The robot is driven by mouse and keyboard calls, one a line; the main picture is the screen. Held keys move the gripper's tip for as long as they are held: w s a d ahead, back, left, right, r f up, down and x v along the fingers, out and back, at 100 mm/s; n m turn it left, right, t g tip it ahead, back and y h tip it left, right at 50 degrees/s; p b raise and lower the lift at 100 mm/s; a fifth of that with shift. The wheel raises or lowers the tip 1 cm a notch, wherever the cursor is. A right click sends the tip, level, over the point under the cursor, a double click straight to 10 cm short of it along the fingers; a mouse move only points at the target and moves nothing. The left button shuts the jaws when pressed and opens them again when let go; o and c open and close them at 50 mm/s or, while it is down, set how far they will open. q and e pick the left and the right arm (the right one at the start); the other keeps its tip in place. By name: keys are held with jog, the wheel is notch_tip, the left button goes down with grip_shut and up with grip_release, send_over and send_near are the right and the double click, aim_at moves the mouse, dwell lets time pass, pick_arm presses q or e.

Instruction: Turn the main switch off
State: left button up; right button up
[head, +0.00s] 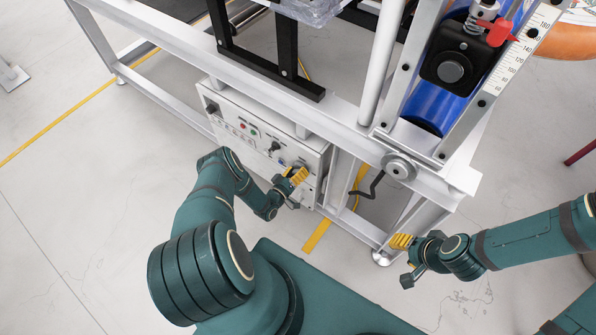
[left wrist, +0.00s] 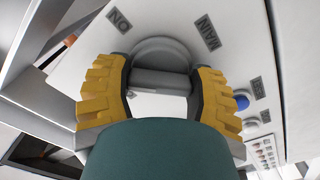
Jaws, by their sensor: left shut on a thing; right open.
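The main switch (left wrist: 160,50) is a round grey knob with a raised bar handle, on a light control panel. In the left wrist view, labels reading ON and MAIN stand beside it. My left gripper (left wrist: 160,82) has its yellow ribbed fingers on both sides of the bar and is shut on it. In the head view my left gripper (head: 297,188) is at the right end of the white control box (head: 228,132), and the gripper covers much of the switch. My right gripper (head: 403,261) is open and empty over the floor, right of the frame.
A red button (head: 243,125), a green button (head: 253,133) and a dark knob (head: 275,147) sit on the same panel. A blue button (left wrist: 241,102) is near the switch. The aluminium frame (head: 345,128) rises above and around the box. A black cable hangs to its right.

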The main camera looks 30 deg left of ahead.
pick_arm(q)
jog(key=n, duration=0.4)
jog(key=shift+s+n, duration=0.1)
jog(key=shift+n, duration=2.5)
jog(key=o, duration=1.2)
jog(key=s, duration=1.2)
jog(key=shift+a, duration=0.45)
